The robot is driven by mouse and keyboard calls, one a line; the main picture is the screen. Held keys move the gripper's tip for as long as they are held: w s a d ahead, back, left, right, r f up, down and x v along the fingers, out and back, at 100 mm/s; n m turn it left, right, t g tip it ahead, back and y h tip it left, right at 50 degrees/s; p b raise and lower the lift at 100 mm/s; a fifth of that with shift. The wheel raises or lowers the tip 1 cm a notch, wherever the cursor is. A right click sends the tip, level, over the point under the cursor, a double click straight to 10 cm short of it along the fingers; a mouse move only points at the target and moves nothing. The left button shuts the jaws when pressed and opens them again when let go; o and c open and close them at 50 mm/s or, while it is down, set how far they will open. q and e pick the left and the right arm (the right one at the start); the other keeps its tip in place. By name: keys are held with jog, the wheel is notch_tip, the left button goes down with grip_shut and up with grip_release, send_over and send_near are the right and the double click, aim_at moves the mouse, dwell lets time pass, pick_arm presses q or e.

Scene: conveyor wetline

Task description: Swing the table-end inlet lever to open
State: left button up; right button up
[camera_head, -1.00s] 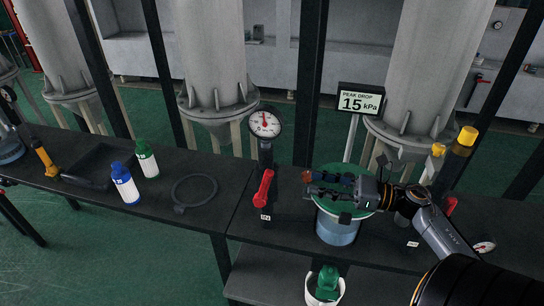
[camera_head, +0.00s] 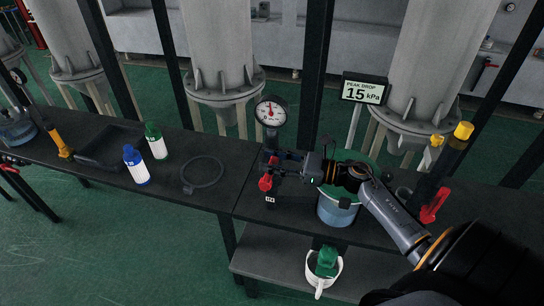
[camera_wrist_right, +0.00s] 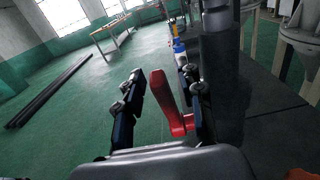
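A red lever (camera_head: 265,183) stands below a round dial gauge (camera_head: 271,111) at the front edge of the table, above a small white tag. In the right wrist view the red lever (camera_wrist_right: 166,98) stands between my two dark fingers, closer to the right finger, with a clear gap to the left one. My right gripper (camera_head: 272,168) reaches in from the right and hides part of the lever. It is open around the lever in the wrist view (camera_wrist_right: 163,100); contact with the right finger cannot be told. My left gripper is not in view.
A green-lidded clear container (camera_head: 338,210) stands under my right forearm. A second red lever (camera_head: 434,206) is at the right. A display (camera_head: 365,91) reads 15 kPa.

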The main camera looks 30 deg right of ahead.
jog(key=shift+w, duration=0.15)
jog(key=shift+c, duration=0.6)
grip_shut()
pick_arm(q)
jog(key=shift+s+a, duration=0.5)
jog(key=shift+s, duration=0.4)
pick_arm(e)
jog(key=shift+a+r+p, duration=0.15)
jog(key=shift+r+p, duration=0.05)
jog(key=shift+p, duration=0.15)
jog(key=w+a+g+h+p, duration=0.1)
jog(key=g+p, duration=0.1)
jog(key=p, duration=0.1)
jog(key=shift+w+r, duration=0.15)
jog(key=shift+r, duration=0.05)
jog(key=shift+w+a+f+h+p, duration=0.25)
jog(key=shift+h+p, duration=0.15)
jog(key=shift+p, duration=0.1)
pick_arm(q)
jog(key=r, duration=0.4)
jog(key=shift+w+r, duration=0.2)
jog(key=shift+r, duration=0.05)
pick_arm(e)
jog(key=shift+f, duration=0.1)
